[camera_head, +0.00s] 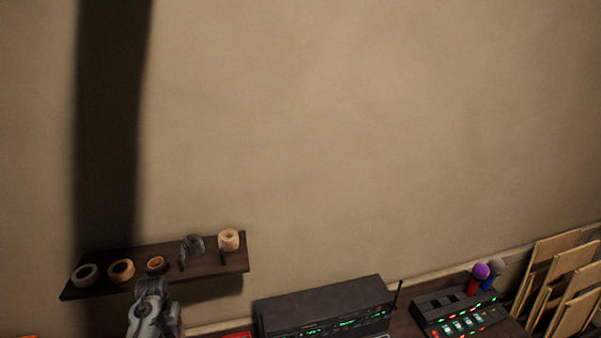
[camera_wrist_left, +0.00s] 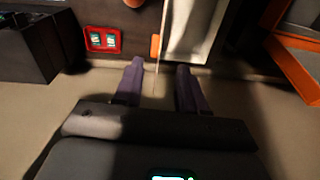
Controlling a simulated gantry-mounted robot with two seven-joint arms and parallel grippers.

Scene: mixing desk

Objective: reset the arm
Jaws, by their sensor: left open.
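My left gripper (camera_wrist_left: 157,75) shows in the left wrist view with its two dark fingers spread apart. Nothing is held between them. A grey part of my left arm shows in the head view at the bottom left, in front of the wall shelf. The fingertips cannot be made out there. My right gripper is in neither view.
A dark wall shelf (camera_head: 215,263) holds several tape rolls, including an orange one (camera_head: 121,270). A black rack unit (camera_head: 325,308) and a mixer with lit buttons (camera_head: 462,316) stand at the bottom. Wooden folding chairs (camera_head: 565,285) lean at right. The wrist view shows a red-framed item (camera_wrist_left: 104,40) and an orange-edged box (camera_wrist_left: 290,65).

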